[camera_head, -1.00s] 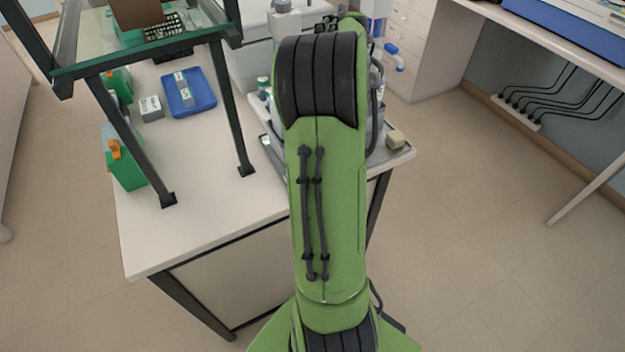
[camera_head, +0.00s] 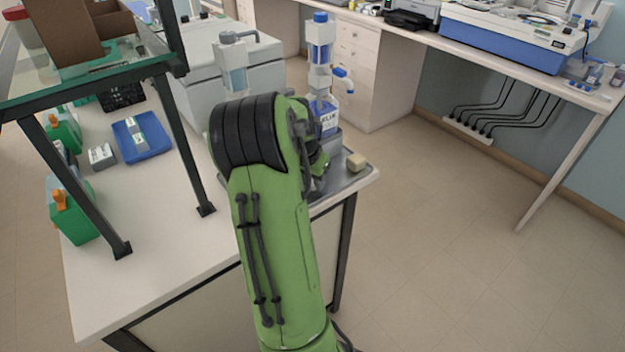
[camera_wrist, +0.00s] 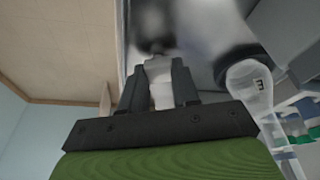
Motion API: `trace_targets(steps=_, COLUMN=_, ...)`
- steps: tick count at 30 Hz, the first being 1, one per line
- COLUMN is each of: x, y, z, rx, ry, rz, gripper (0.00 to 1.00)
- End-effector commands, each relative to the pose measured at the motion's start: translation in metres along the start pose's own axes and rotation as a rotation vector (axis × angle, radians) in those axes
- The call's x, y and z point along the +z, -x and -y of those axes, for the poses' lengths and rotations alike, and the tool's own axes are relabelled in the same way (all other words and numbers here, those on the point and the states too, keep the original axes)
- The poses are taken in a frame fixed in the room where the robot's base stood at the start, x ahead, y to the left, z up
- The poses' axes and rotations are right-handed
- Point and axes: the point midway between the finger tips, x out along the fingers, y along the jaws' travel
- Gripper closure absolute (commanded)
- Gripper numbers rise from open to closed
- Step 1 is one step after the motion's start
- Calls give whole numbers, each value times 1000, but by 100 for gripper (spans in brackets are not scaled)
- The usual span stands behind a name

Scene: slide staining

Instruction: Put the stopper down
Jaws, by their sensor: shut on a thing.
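In the wrist view my gripper (camera_wrist: 158,88) has its two dark fingers around a small pale piece (camera_wrist: 160,95), which I take to be the stopper. Its shape is blurred and partly hidden by the fingers. A blurred pale and dark object lies just beyond the fingertips; I cannot tell whether the held piece touches it. In the head view my green arm reaches over the bench, and the arm itself hides the gripper and the stopper.
Nearby stand a blue-capped dispenser (camera_head: 320,45) and a grey machine (camera_head: 190,95). A dark-framed shelf (camera_head: 100,85) rises at left. White bench (camera_head: 165,240) is clear in front.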

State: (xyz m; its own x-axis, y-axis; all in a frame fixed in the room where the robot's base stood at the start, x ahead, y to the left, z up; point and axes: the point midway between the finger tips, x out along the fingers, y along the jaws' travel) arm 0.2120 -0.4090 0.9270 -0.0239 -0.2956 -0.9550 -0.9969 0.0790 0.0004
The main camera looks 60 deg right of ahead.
Motion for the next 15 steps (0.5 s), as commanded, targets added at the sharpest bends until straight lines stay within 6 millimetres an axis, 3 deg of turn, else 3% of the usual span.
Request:
trace_targets(steps=2, x=1, y=-4, z=0, rx=0, ry=1, rz=0, gripper=98)
trace_targets(steps=3, x=1, y=-3, z=0, rx=0, ry=1, rz=0, gripper=65)
trace_targets(steps=7, x=1, y=-3, z=0, rx=0, ry=1, rz=0, gripper=45)
trace_targets(steps=15, x=1, y=-2, z=0, rx=0, ry=1, rz=0, gripper=44)
